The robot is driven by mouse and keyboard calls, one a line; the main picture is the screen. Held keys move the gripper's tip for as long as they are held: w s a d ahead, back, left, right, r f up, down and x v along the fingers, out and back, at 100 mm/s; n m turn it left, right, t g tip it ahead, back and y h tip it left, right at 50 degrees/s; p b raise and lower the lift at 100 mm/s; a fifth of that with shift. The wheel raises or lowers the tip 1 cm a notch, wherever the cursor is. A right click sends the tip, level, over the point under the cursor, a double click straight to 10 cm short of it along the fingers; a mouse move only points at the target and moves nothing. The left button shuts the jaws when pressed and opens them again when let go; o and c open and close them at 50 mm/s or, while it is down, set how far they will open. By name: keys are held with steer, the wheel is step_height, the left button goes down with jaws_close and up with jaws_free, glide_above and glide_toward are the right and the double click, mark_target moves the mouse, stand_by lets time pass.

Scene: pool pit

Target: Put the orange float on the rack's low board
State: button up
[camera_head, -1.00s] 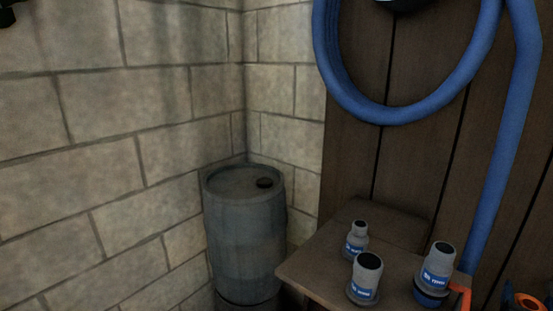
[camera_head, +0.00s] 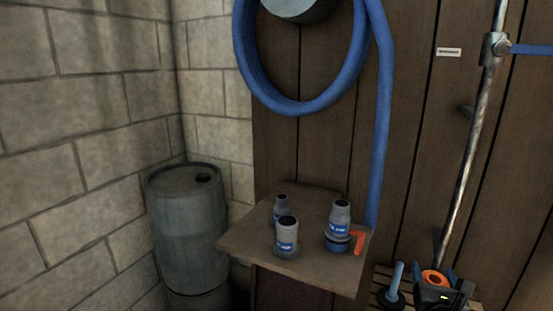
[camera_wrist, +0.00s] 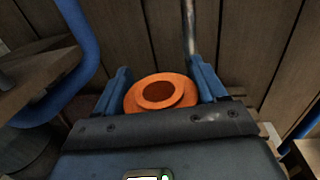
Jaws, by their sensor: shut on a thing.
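The orange float (camera_head: 436,277) is a ring-shaped piece with a hole in the middle. It sits between the blue fingers of my gripper (camera_head: 434,274), low at the right in the head view. In the wrist view, the orange float (camera_wrist: 140,101) fills the space between the fingers, and my gripper (camera_wrist: 160,78) is shut on it. A low slatted wooden board (camera_head: 382,272), which may be the rack's low board, shows at the lower right, partly hidden by my gripper. I cannot tell how high the float is above it.
A wooden shelf (camera_head: 238,246) holds grey bottles (camera_head: 287,238) and an orange-handled fitting (camera_head: 359,243). A blue plunger-like item (camera_head: 393,290) is left of my gripper. A blue hose (camera_head: 381,120) and a metal pole (camera_head: 470,150) are by the plank wall. A barrel (camera_head: 187,235) stands left.

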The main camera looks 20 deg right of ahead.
steer(key=a+f+n+t+y, duration=0.1)
steer(key=a+y, duration=0.3)
steer(key=a, duration=0.6)
steer(key=a+f+n+t+y, duration=0.2)
steer(key=a+n+y, duration=0.2)
steer(key=a, duration=0.7)
steer(key=w+a+f+n+t+y+b, duration=0.1)
steer(key=a+n+y, duration=0.2)
steer(key=a, duration=0.8)
steer(key=shift+a+f+y, duration=0.2)
steer(key=shift+f+y, duration=0.15)
steer(key=shift+y, duration=0.05)
steer(key=shift+w+d+f, duration=0.1)
